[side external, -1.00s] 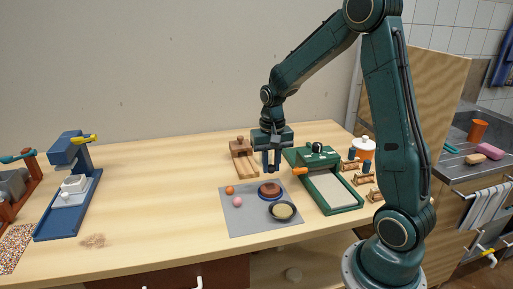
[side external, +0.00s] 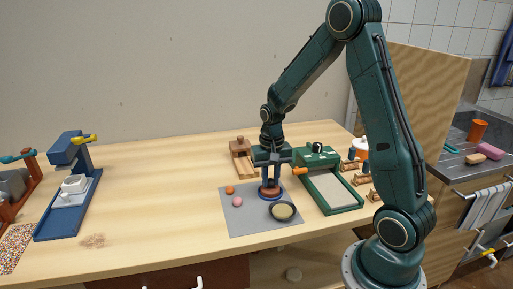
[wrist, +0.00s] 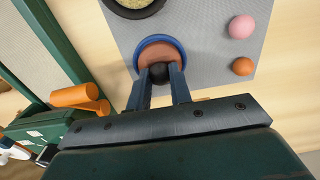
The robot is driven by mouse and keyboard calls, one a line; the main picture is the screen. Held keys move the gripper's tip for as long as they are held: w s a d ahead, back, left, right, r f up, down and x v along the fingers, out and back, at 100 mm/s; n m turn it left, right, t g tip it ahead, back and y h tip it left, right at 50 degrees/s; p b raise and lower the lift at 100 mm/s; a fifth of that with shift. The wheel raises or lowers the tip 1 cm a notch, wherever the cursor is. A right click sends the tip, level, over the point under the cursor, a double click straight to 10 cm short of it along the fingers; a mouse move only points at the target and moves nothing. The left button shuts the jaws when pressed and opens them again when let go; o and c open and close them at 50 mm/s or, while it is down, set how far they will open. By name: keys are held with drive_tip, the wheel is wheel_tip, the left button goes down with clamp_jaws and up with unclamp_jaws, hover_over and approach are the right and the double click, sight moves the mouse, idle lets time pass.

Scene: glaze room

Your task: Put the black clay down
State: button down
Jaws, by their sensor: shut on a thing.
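The black clay (wrist: 159,74) is a small dark ball between the two fingertips of my gripper (wrist: 160,72) in the wrist view. My gripper is shut on it. In the side view my gripper (side external: 270,183) points straight down over the brown disc (side external: 271,192) in the blue-rimmed dish; the fingers hide the clay there. In the wrist view the brown disc (wrist: 157,51) shows just beyond the clay, inside the blue rim (wrist: 182,50). I cannot tell whether the clay touches the disc.
The dish stands on a grey mat (side external: 240,222) with an orange ball (side external: 229,190), a pink ball (side external: 238,202) and a dark bowl of pale grains (side external: 283,211). A green press-like tool (side external: 319,157) with an orange handle stands close on the right.

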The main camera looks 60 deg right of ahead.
sight(270, 180)
drive_tip(key=shift+f, duration=0.1)
drive_tip(key=c, duration=1.3)
unclamp_jaws()
drive_tip(key=shift+o, duration=0.2)
wheel_tip(270, 180, up, 12)
drive_tip(key=s+a+r+n+t, duration=0.2)
drive_tip(key=s+a+r+n, duration=0.2)
drive_tip(key=s+a, duration=0.3)
drive_tip(key=s+a+r+n+t, duration=0.3)
drive_tip(key=s+a+r+n, duration=0.1)
drive_tip(key=s+a, duration=0.4)
drive_tip(key=shift+s+n+t, duration=0.3)
drive_tip(key=shift+s+n, duration=0.2)
drive_tip(key=shift+s, duration=0.45)
